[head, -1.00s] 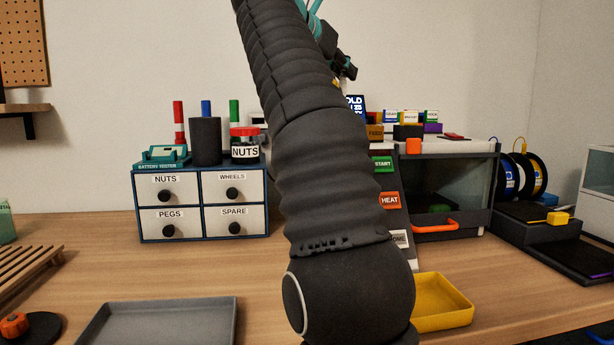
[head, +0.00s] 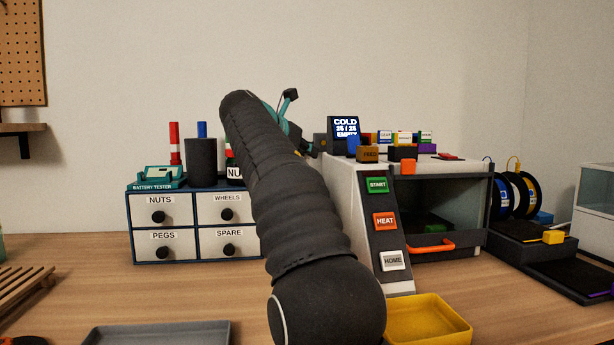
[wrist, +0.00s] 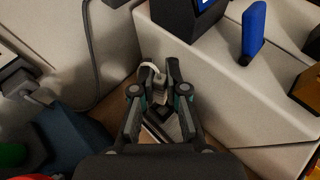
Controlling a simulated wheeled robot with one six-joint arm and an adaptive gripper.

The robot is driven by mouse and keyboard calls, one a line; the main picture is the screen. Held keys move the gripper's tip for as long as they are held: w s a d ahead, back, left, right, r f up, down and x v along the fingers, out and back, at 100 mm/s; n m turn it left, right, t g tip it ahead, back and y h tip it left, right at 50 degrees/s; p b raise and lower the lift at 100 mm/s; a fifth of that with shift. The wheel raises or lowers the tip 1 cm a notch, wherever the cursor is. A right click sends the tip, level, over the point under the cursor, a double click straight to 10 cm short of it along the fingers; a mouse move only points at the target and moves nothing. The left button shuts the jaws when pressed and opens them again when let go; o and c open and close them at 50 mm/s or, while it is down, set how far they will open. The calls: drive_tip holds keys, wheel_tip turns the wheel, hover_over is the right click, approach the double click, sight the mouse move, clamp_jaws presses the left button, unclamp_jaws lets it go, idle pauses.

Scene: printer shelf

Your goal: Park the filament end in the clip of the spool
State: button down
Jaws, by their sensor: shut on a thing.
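My gripper (wrist: 160,90) is shut on a small pale grey piece (wrist: 160,97) with a whitish curved strand (wrist: 151,67) at its far end. I cannot tell for sure whether this is the filament end. The gripper is in a gap beside the white printer body (wrist: 215,75); in the head view the fingertips are hidden or too small to make out. Two spools stand at the right, one with a blue and white face (head: 503,199) and one with yellow and white (head: 531,194). Their clips are too small to make out.
The printer has a display (head: 345,129), a blue lever (wrist: 253,30) and an orange door handle (head: 432,246). A grey cable (wrist: 93,50) runs beside the gripper. A drawer cabinet (head: 196,229) stands left of my arm. A yellow tray (head: 440,318) lies in front.

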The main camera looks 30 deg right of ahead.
drive_tip(key=shift+f+b, duration=1.2)
drive_tip(key=shift+f, duration=1.45)
drive_tip(key=shift+f, duration=0.15)
drive_tip(key=c, duration=1.2)
unclamp_jaws()
drive_tip(key=shift+r, duration=0.2)
drive_tip(key=p+v, duration=0.1)
drive_tip(key=v, duration=1.1)
